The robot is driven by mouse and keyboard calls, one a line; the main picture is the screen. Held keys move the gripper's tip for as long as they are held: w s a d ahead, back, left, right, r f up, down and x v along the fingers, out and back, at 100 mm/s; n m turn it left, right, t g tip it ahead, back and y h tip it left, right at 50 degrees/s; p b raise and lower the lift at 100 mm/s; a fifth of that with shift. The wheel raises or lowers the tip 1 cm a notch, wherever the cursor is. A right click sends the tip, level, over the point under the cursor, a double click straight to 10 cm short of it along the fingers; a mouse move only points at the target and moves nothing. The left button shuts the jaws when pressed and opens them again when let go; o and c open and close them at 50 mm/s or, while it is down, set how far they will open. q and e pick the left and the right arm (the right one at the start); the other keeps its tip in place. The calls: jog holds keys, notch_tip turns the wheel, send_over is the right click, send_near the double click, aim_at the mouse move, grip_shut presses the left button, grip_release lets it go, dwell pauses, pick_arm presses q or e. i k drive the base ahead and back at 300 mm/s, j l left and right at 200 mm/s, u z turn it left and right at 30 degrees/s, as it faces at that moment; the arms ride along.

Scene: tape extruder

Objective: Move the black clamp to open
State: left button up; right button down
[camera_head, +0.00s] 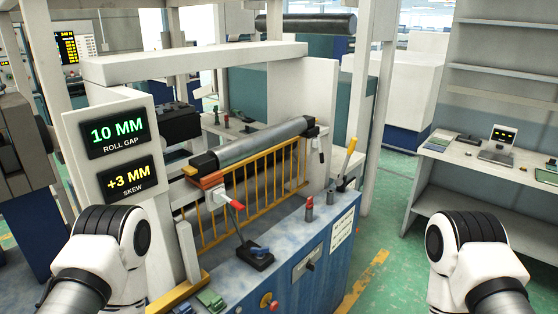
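I cannot tell for certain which part is the black clamp. A small black part (320,143) hangs at the right end of the grey roller (260,143). Only the white and black links of my two arms show, at the lower left and lower right. Neither gripper is in view, and nothing touches the machine parts.
A display panel (118,152) reads 10 MM roll gap and +3 MM skew. A yellow guard rail (255,190) stands below the roller. A yellow-tipped lever (347,163) and a red knob (309,208) stand on the blue cabinet (338,241). Green floor (400,262) is clear at right.

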aim_at(322, 155)
jog(key=i+l+u, duration=0.25)
jog(key=u, duration=0.15)
jog(key=i+l+u, duration=0.15)
jog(key=l+u, duration=0.2)
jog(key=i+l+u, duration=0.15)
jog(key=l+u, duration=0.65)
jog(key=i, duration=0.05)
